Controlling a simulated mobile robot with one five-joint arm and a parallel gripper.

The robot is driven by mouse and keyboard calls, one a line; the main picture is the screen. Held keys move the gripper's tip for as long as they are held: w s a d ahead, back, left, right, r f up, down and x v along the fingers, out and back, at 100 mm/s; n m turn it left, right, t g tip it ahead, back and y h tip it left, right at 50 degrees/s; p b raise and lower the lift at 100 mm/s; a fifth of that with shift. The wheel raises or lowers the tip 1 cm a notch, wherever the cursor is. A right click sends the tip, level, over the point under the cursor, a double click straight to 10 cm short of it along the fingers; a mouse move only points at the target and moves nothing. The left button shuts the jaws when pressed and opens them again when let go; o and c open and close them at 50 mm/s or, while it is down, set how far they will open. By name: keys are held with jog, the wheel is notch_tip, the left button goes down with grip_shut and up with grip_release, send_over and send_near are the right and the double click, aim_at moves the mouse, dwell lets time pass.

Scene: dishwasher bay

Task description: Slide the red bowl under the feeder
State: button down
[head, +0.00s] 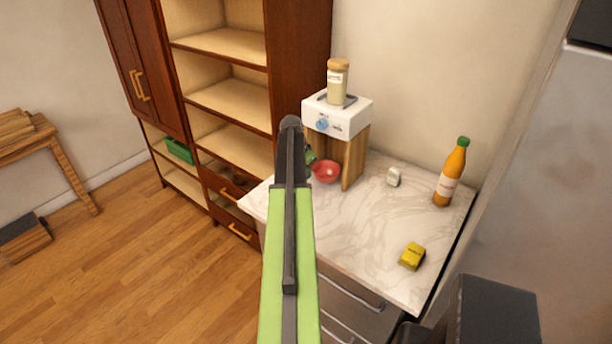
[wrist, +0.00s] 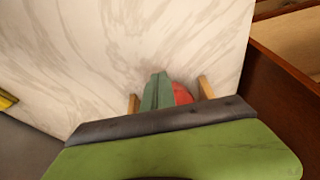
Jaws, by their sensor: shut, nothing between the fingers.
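The red bowl (head: 326,171) sits on the marble counter (head: 375,220) at the foot of the feeder. The feeder is a white box (head: 338,116) with a blue dial, wooden legs (head: 354,158) and a jar on top. In the wrist view the bowl (wrist: 182,94) shows partly behind my fingers, between the two wooden legs (wrist: 206,87). How far it lies beneath the box I cannot tell. My gripper (wrist: 157,90) is shut and empty, its green fingers close beside the bowl. Whether they touch it is unclear. My arm hides part of the feeder's left side in the head view.
An orange bottle (head: 450,174), a small pale object (head: 393,176) and a yellow block (head: 412,256) stand on the counter to the right. A tall brown shelf unit (head: 220,100) is at the left. The counter's middle is clear.

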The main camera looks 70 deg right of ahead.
aim_at(319, 174)
jog(key=b+x, duration=0.5)
jog(key=x, duration=0.2)
jog(key=shift+w+a, duration=0.1)
jog(key=d, duration=0.2)
jog(key=s+d, duration=0.1)
jog(key=shift+s+d+r+p, duration=0.1)
jog(key=shift+d+r+p, duration=0.2)
jog(key=shift+r+p, duration=0.05)
jog(key=shift+s, duration=0.1)
jog(key=shift+d, duration=0.1)
jog(key=shift+s+d, duration=0.15)
jog(key=shift+d, duration=0.35)
jog(key=shift+s+d, duration=0.15)
jog(key=shift+d, duration=0.35)
jog(key=shift+a, duration=0.15)
